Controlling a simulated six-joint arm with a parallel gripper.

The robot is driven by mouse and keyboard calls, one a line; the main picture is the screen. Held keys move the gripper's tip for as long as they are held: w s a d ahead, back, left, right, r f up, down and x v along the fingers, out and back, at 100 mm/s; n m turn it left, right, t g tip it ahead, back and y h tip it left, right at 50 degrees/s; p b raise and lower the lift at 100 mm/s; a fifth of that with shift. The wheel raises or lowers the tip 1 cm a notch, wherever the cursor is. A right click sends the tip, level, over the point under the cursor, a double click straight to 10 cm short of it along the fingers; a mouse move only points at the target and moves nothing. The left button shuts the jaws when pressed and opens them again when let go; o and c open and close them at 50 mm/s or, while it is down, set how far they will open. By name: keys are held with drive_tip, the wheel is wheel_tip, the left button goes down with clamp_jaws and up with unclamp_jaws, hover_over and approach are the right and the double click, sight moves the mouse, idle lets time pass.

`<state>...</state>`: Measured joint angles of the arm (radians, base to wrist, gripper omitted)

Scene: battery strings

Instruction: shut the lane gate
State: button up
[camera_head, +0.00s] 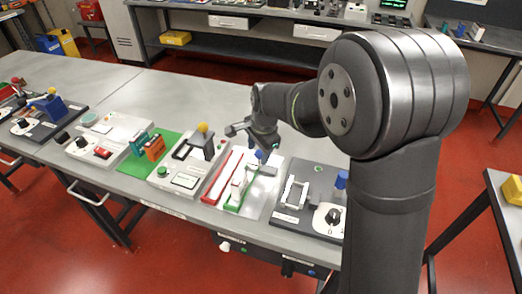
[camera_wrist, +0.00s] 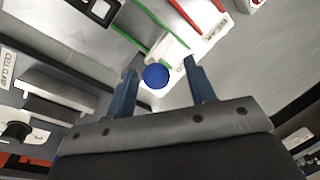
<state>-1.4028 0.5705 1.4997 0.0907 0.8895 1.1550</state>
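A blue ball knob (camera_wrist: 155,75) lies between the two fingers of my gripper (camera_wrist: 160,67) in the wrist view. The fingers are open, with a gap on each side of the knob. In the head view, the knob (camera_head: 259,154) shows just below my gripper (camera_head: 264,146). The knob sits over a pale board (camera_head: 265,199) with a red strip (camera_head: 221,176) and a green strip (camera_head: 235,206). My gripper hides part of the board, so I cannot tell the gate's exact position.
Right of the board is a dark panel (camera_head: 285,215) with a rotary knob (camera_head: 333,216) and a blue peg (camera_head: 341,179). Left is a board with a yellow ball (camera_head: 202,128) on a dark upright. Further left is an orange block (camera_head: 154,148). The table behind is clear.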

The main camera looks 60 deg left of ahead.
drive_tip(key=d+r, duration=0.3)
drive_tip(key=r, duration=1.4)
drive_tip(key=shift+w+d, duration=0.2)
drive_tip(key=shift+w, duration=0.2)
drive_tip(key=a+f, duration=0.1)
drive_tip(key=f, duration=0.4)
drive_tip(key=a+f, duration=0.1)
drive_tip(key=f, duration=0.5)
drive_tip(key=a+f, duration=0.1)
drive_tip(key=f, duration=0.5)
drive_tip(key=shift+s+a+f, duration=0.1)
drive_tip(key=shift+s+f, duration=0.05)
drive_tip(key=shift+s, duration=0.15)
drive_tip(key=shift+w+d, duration=0.4)
drive_tip(key=shift+w, duration=0.1)
